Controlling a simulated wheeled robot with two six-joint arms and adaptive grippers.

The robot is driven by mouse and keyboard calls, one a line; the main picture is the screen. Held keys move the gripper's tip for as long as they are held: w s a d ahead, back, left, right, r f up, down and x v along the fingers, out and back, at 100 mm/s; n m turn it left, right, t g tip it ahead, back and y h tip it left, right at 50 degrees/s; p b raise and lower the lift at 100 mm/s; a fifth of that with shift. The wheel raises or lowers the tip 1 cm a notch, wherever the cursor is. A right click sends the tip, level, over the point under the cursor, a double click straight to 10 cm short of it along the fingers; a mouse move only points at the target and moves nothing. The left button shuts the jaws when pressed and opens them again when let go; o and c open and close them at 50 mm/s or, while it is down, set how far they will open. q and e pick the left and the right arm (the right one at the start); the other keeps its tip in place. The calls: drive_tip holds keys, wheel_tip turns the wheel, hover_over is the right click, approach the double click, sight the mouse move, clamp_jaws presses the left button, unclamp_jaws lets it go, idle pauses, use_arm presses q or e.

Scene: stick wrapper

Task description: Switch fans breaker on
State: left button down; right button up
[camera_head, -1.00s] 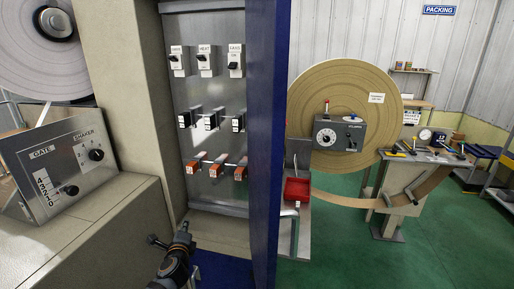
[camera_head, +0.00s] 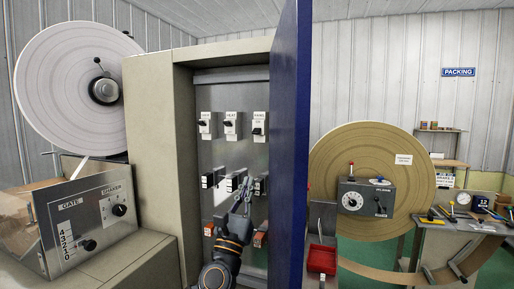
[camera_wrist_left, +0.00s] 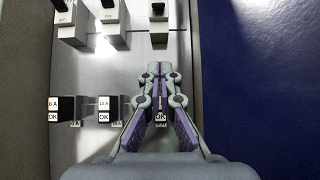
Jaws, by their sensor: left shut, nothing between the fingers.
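The fans breaker (camera_head: 259,126) appears to be the rightmost of the top row in the open cabinet; its small label is hard to read. Its black lever sits lower than those of the two breakers to its left. In the left wrist view a white breaker with a black lever (camera_wrist_left: 158,12) stands just beyond my fingertips. My left gripper (camera_head: 247,182) is shut and empty, in front of the middle row and below the top row. In the left wrist view its fingers (camera_wrist_left: 159,72) point up the panel, apart from that breaker. My right gripper is out of view.
The blue cabinet door (camera_head: 290,150) stands open close to the right of my left arm. Fuse blocks marked OK (camera_wrist_left: 110,110) line the middle row, with orange blocks (camera_head: 260,239) below. A gate and shaker control box (camera_head: 95,222) is at left.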

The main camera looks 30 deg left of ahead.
sight(257, 131)
use_arm(q)
drive_tip(key=w+a+r+p, duration=0.1)
drive_tip(key=w+r+p, duration=0.4)
drive_tip(key=r+p, duration=0.3)
wheel_tip(257, 131, up, 2)
drive_tip(key=shift+w+a, duration=0.2)
drive_tip(key=shift+w, duration=0.15)
